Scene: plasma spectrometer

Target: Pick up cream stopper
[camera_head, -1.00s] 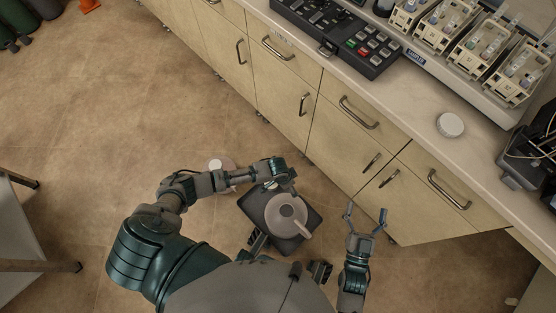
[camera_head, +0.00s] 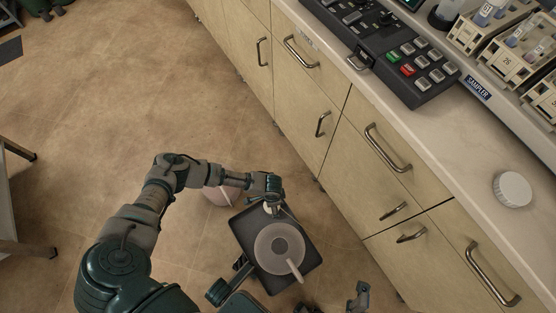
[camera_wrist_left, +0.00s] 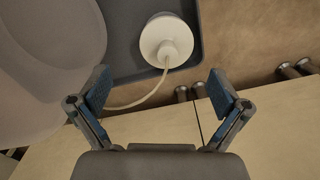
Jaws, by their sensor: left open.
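A cream stopper (camera_wrist_left: 165,40), round with a narrower knob and a thin pale tube curving away from it, is on a dark grey tray (camera_wrist_left: 210,22) in the left wrist view. It is a small pale shape (camera_head: 268,207) at the tray's upper edge in the head view, partly hidden by my left gripper (camera_head: 277,203). In the left wrist view my left gripper (camera_wrist_left: 160,88) is open and empty, its fingers apart and short of the stopper. My right gripper (camera_head: 358,296) is only partly in view at the bottom of the head view; its fingers are unclear.
A large pale round vessel (camera_head: 279,248) with a handle-like bar sits on the tray (camera_head: 312,250), beside the stopper. Cabinets with metal handles (camera_head: 386,148) stand to the right. A white round lid (camera_head: 513,189) lies on the counter. A pinkish round object (camera_head: 222,195) is beneath my left forearm.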

